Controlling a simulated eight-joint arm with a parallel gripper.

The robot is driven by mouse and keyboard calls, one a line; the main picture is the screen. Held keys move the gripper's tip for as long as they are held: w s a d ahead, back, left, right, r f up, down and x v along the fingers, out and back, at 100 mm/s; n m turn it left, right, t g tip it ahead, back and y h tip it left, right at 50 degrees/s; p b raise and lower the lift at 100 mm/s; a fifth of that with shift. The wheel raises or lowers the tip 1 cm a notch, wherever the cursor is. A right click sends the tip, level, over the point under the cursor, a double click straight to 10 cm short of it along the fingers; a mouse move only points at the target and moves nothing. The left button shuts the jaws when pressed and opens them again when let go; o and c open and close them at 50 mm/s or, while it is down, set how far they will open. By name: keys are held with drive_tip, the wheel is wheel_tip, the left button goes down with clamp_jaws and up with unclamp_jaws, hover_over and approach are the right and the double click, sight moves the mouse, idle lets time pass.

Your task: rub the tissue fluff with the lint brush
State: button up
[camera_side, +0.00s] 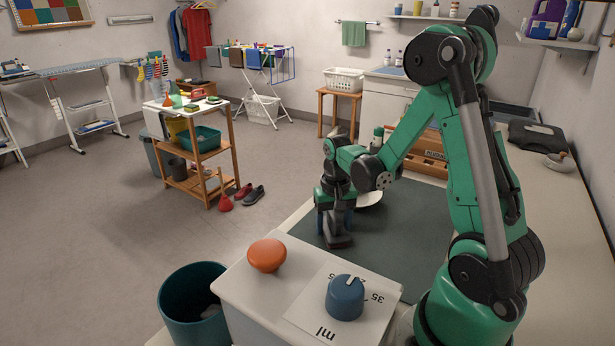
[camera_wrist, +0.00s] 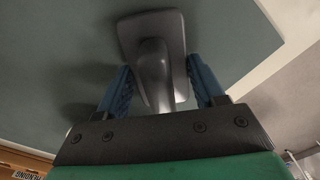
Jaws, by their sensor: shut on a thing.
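My gripper (camera_side: 336,220) points down over the dark green mat (camera_side: 385,240). Its blue fingers are shut on the dark grey handle of the lint brush (camera_side: 338,241). In the wrist view the brush (camera_wrist: 150,35) shows between the two fingers (camera_wrist: 160,78), its broad rectangular head beyond the fingertips. The head is low over the mat; I cannot tell whether it touches it. I cannot make out any tissue fluff on the mat; some of the mat is hidden by my arm.
A pale rounded thing (camera_side: 370,198) is partly hidden behind my gripper. A white box with an orange button (camera_side: 267,255) and a blue knob (camera_side: 345,297) stands in front. A teal bin (camera_side: 185,315) is at lower left. A wooden crate (camera_side: 428,150) stands behind the mat.

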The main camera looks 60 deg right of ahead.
drive_tip(key=shift+s, duration=1.65)
drive_tip(key=shift+r, duration=4.05)
